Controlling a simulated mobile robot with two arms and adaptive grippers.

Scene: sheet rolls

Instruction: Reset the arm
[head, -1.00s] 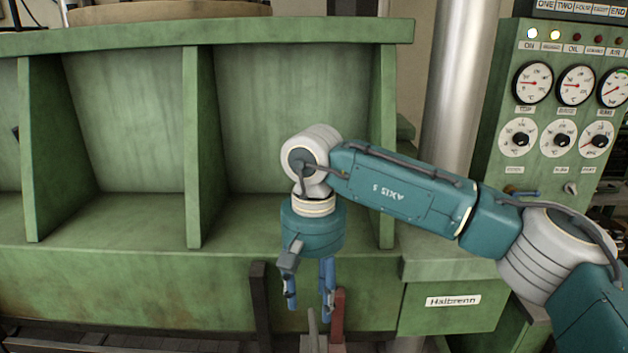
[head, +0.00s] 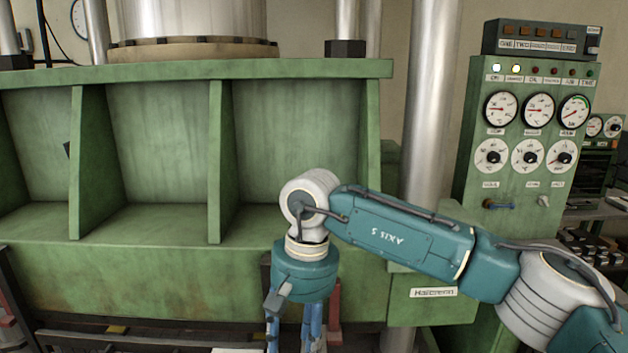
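My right arm comes in from the right, teal and white, and bends down at a white wrist joint. My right gripper (head: 292,338) hangs down in front of the green press, with its blue fingers apart. It looks open, with nothing visibly held. The fingertips are at the bottom edge of the view and partly cut off. My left arm and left gripper are not in view.
A green press frame (head: 165,285) with open bays fills the left and centre. A steel column (head: 428,110) and a green gauge panel (head: 528,125) stand to the right. Red posts (head: 334,312) are near the gripper. A bench (head: 600,210) is at far right.

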